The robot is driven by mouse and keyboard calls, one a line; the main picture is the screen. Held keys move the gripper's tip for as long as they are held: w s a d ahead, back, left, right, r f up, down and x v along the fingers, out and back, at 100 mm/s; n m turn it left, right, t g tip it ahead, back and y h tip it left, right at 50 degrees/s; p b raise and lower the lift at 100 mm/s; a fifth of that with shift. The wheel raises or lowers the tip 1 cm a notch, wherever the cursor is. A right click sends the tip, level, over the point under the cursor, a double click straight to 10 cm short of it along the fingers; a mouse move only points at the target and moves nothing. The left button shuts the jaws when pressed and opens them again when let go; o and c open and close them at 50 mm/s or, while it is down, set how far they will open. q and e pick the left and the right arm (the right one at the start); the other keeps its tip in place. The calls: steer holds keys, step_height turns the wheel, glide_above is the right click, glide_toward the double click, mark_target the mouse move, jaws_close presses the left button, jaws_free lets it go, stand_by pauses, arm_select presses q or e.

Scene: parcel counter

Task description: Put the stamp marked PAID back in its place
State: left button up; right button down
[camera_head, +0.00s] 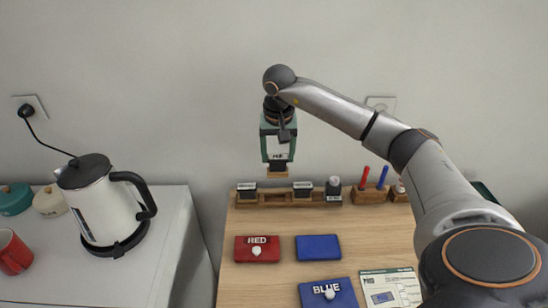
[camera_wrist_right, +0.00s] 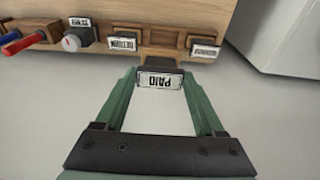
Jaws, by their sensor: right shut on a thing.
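My right gripper (camera_head: 278,160) is shut on the PAID stamp (camera_wrist_right: 160,80), whose white label reads upside down in the right wrist view. The rack holds other stamps: one at the left (camera_head: 247,190), one to the right of the held stamp (camera_head: 303,189), and a round-knobbed one (camera_head: 333,186). Between the first two is an empty stretch of rack beneath the held stamp. My left gripper is not in view.
Right of the rack are pen holders with a red pen (camera_head: 364,177) and a blue pen (camera_head: 382,177). In front lie a RED ink pad (camera_head: 257,255), a blue pad (camera_head: 318,247), a BLUE pad (camera_head: 328,299) and a printed card (camera_head: 391,287). A kettle (camera_head: 100,205) stands left.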

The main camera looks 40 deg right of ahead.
steer(key=shift+w+a, duration=0.2)
steer(key=shift+w, duration=0.2)
steer(key=shift+s+f+b, duration=0.1)
steer(key=shift+f+b, duration=2.25)
steer(key=shift+f, duration=0.05)
steer(key=shift+r, duration=0.15)
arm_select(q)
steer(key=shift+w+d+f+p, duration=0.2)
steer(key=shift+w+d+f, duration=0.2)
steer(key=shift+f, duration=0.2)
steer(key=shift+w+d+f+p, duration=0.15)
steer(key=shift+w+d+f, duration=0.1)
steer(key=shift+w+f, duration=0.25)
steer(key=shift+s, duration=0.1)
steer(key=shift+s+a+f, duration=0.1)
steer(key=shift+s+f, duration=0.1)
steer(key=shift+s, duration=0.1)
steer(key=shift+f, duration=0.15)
arm_select(e)
steer(key=shift+f, duration=0.25)
